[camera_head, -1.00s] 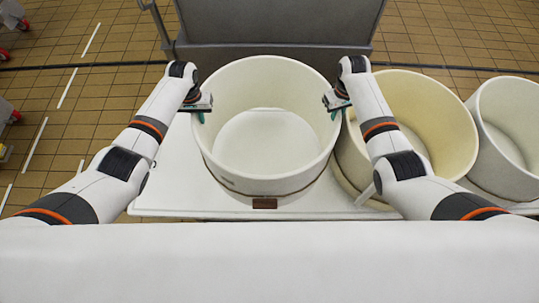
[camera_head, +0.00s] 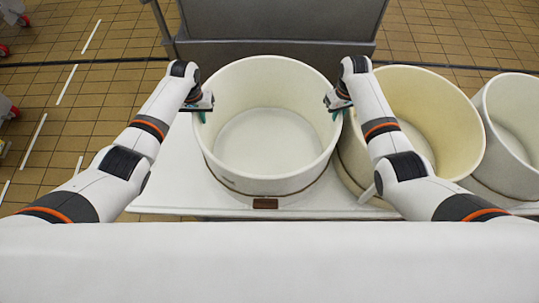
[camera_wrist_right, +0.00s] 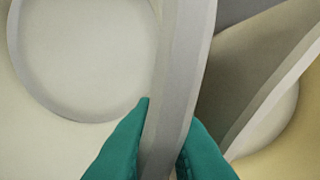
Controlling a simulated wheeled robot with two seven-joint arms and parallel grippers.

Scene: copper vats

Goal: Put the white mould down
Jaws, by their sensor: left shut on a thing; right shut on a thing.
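The white mould (camera_head: 267,186) is a large round open tub with a small brown label low on its near side. It is upright, over the white table (camera_head: 180,185); I cannot tell whether its base touches the top. My left gripper (camera_head: 203,112) is shut on its left rim. My right gripper (camera_head: 336,108) is shut on its right rim. In the right wrist view the green fingers of my right gripper (camera_wrist_right: 160,150) sit on either side of the mould's wall (camera_wrist_right: 178,70). The left fingertips are partly hidden by the gripper body.
A cream mould (camera_head: 440,120) stands close against the right side, partly behind my right arm. Another white mould (camera_head: 510,130) is further right. A grey vat or cabinet (camera_head: 278,30) is behind the table. Tiled floor (camera_head: 60,130) is open at the left.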

